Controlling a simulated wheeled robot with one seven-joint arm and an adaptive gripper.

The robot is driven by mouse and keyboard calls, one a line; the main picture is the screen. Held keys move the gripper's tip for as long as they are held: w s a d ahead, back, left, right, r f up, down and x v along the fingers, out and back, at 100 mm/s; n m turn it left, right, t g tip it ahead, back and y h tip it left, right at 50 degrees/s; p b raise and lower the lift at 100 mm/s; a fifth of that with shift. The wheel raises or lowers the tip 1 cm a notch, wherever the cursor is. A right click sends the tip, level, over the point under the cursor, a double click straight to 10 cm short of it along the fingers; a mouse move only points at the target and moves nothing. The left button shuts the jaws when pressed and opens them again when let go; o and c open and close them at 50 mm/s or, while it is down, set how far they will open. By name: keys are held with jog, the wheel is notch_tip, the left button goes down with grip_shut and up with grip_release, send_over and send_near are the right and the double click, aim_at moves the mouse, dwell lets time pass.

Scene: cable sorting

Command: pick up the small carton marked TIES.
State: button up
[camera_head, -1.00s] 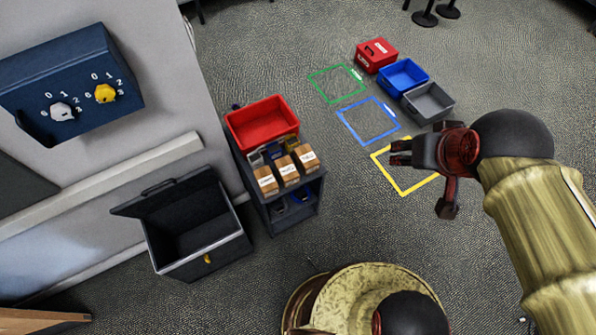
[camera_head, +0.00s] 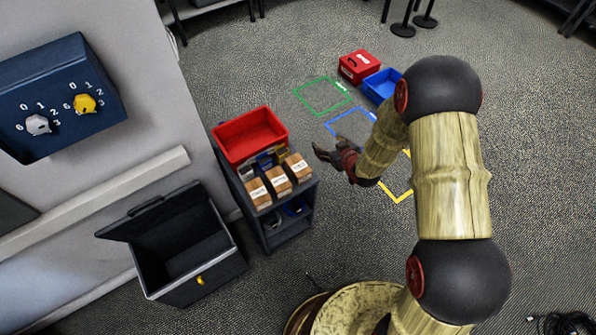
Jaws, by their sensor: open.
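Three small brown cartons with white labels stand in a row on top of the dark shelf unit: a left carton (camera_head: 258,194), a middle carton (camera_head: 278,181) and a right carton (camera_head: 298,168). The print is too small to tell surely which one is marked TIES. My gripper (camera_head: 320,154) is open and empty. In the picture it is just right of the right carton, with its fingers pointing left towards the shelf unit. It does not appear to touch any carton.
A red bin (camera_head: 250,136) sits on the shelf unit (camera_head: 270,232) behind the cartons. An open dark chest (camera_head: 195,275) stands to the left. Floor outlines, a red box (camera_head: 359,66) and a blue bin (camera_head: 381,86) lie beyond my arm. A wall box with knobs (camera_head: 62,95) is at upper left.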

aim_at(298, 167)
jog(key=s+a+f+y+b, duration=0.1)
jog(key=s+a+f+y, duration=0.15)
jog(key=f, duration=0.45)
jog(key=s+a+f+y, duration=0.1)
jog(key=s+a+f, duration=0.25)
jog(key=f, duration=0.45)
jog(key=shift+n+t, duration=0.3)
jog(key=shift+t, duration=0.1)
jog(key=b+x, duration=0.2)
jog(key=x, duration=0.3)
jog(key=shift+w+a+f, duration=0.15)
jog(key=shift+w, duration=0.1)
jog(key=shift+b+x, duration=1.2)
jog(key=shift+x, duration=1.45)
jog(key=shift+c, duration=1.3)
jog(key=c, duration=0.7)
jog(key=shift+c, duration=0.2)
